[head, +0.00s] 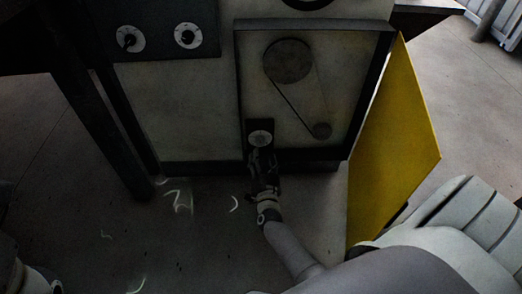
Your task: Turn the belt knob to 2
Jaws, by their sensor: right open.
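A knob with a pale round dial (260,138) sits on a small dark plate at the lower left inside the open machine compartment. Its numbers are too small to read. My right gripper (262,158) is open just below the dial, in front of the dark plate. The gripper hides the lower part of the plate, and I cannot tell whether its fingers touch the knob.
A belt runs between a large pulley (288,61) and a small pulley (322,131) in the compartment. A yellow door (394,148) stands open at the right. Two more dials, a left one (130,39) and a right one (188,36), sit on the upper left panel. Pale scraps lie on the floor.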

